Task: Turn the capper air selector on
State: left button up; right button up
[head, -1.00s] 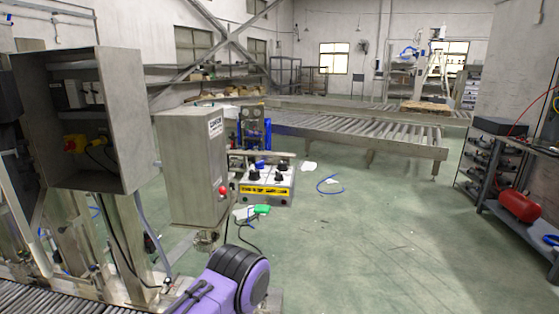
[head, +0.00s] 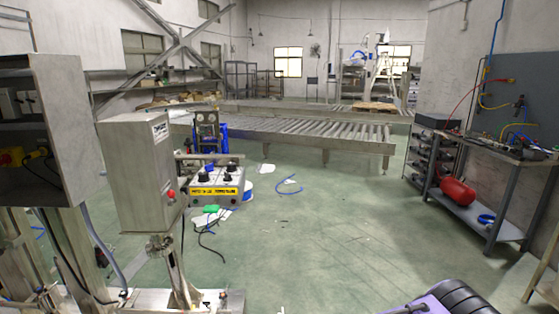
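A grey upright control box (head: 137,175) stands at the left on a metal post, with a small label near its top that I cannot read clearly. A red button (head: 171,194) sticks out of its right-hand side. Behind it, low down, is a pale box with black knobs (head: 217,187) and a yellow label strip. I cannot tell which control is the capper air selector, or how any knob is set. Neither gripper is in view; a purple and black part at the bottom right looks like mine.
An open grey cabinet (head: 48,130) with a yellow switch is at the left edge. A roller conveyor (head: 310,130) crosses the back. A workbench (head: 500,215) with a red tank (head: 458,191) stands at the right. A cable lies near the knob box. The middle floor is mostly clear.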

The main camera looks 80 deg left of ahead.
aim_at(210, 168)
jog(key=z, duration=0.1)
jog(key=i, duration=3.55)
jog(key=u, duration=3.25)
jog(key=i, duration=4.3)
jog(key=u, duration=2.75)
